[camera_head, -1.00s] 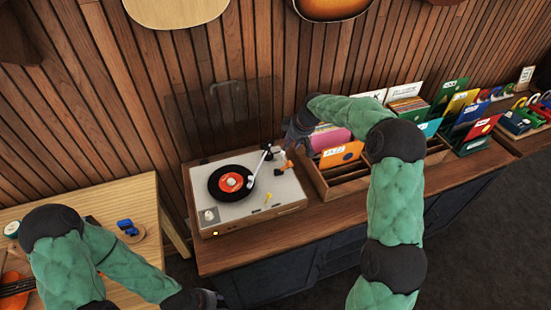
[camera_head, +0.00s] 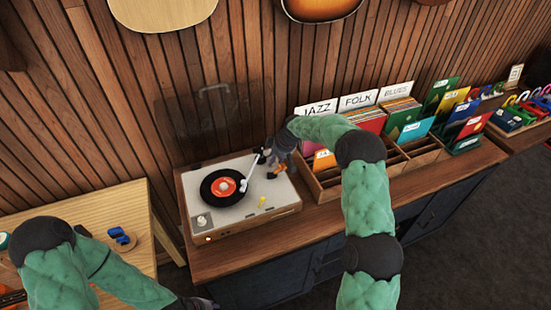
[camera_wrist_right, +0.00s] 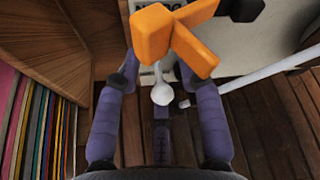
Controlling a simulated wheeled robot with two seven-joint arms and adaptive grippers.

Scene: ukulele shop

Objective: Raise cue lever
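The turntable (camera_head: 238,221) stands on the wooden counter with a black record with a red label (camera_head: 222,187) on it. My right gripper (camera_head: 276,167) is over the turntable's back right corner. In the wrist view its fingers (camera_wrist_right: 158,76) are open. My left gripper (camera_head: 203,304) is partly cut off at the bottom edge.
Wooden record crates (camera_head: 325,190) with several sleeves stand right of the turntable, close to my right arm. A clear raised lid (camera_head: 195,118) stands behind it. A light wooden table (camera_head: 128,203) is at left.

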